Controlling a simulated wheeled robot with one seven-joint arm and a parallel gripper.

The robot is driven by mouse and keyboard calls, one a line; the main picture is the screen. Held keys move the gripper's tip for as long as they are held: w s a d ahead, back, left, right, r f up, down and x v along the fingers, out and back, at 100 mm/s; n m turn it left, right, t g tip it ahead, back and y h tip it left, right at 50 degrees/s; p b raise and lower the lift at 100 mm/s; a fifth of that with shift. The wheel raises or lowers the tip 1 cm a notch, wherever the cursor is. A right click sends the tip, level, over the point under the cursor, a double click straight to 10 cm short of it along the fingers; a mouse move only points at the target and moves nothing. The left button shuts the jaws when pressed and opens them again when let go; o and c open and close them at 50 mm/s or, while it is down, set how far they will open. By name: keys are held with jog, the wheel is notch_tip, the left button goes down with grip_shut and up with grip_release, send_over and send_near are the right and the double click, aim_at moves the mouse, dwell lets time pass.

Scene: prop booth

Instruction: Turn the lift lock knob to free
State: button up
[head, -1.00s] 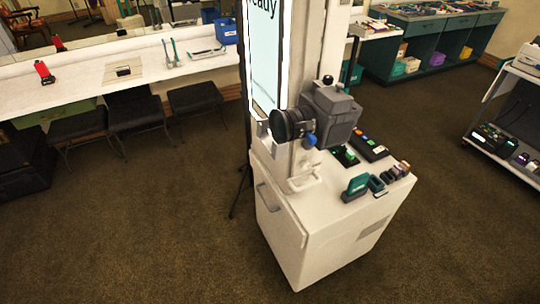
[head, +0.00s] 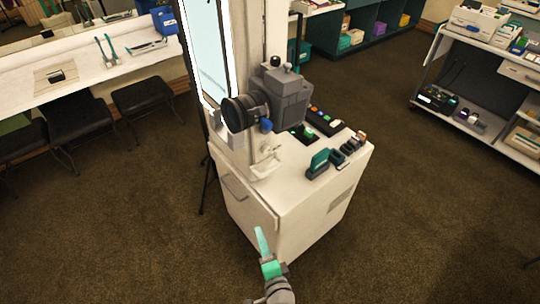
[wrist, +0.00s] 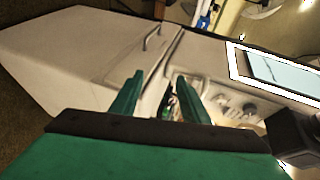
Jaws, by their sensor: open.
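A blue knob (head: 266,125) sits on the column just under the dark grey camera (head: 285,98), above the white cart (head: 240,205). It may be the lift lock knob; its setting and any marking are too small to read. My gripper (head: 261,238) is low in the head view, in front of the cart and well apart from the knob. In the wrist view my gripper's two green fingers (wrist: 160,80) stand apart with nothing held between them. There the cart front (wrist: 85,50) and a small grey round part (wrist: 250,108) on the column show beyond the fingers.
Teal and dark gadgets (head: 319,162) stand on the cart top. A lit screen (head: 204,50) rises at its left. A black stool (head: 142,93) stands by the white counter (head: 105,72). A shelf rack (head: 490,138) is at right.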

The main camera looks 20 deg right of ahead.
jog(key=w+d+r+m+t+y, duration=0.1)
jog(key=w+d+r+m+y, duration=0.1)
jog(key=w+d+r, duration=0.5)
jog(key=t+y, duration=0.1)
jog(key=y, duration=0.3)
send_near(267, 151)
jog(key=shift+m, duration=0.4)
jog(key=x, duration=0.8)
jog(key=shift+a, duration=0.1)
jog(key=c, duration=1.1)
